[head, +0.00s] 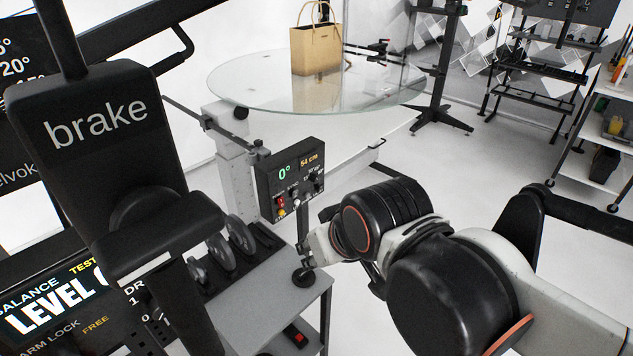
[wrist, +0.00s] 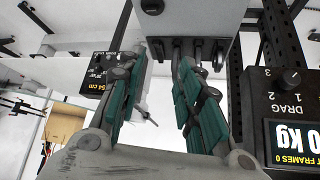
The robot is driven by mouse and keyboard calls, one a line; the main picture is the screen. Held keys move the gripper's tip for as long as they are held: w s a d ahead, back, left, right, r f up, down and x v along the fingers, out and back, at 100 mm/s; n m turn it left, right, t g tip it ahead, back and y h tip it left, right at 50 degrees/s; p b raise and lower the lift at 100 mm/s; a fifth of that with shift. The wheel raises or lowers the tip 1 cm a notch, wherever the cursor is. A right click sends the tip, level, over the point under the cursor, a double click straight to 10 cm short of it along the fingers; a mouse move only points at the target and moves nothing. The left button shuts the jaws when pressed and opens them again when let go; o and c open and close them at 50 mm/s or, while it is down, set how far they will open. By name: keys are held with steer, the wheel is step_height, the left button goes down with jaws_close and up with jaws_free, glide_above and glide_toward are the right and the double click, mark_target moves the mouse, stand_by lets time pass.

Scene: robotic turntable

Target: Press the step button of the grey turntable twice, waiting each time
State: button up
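The turntable's round glass top (head: 240,88) stands at the back in the head view, with a tan paper bag (head: 317,48) on it. Its dark control box (head: 268,185) reads 0° and 54 cm. Red and yellow buttons sit at its lower left, with small knobs to the right; I cannot read which is the step button. My gripper (head: 305,248) is just in front of the box's lower right, partly hidden by my arm. In the wrist view its teal-padded fingers (wrist: 158,85) are apart and empty; the box (wrist: 100,72) shows left, partly behind a finger.
A "brake" unit (head: 95,125) fills the left foreground. A grey cart (head: 255,300) with levers stands below the box. Another panel (wrist: 292,110) with a DRAG knob is at the right in the wrist view. Open floor (head: 440,165) lies right of the turntable; shelves (head: 610,130) stand far right.

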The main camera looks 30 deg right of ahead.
jaws_close()
stand_by(1.4)
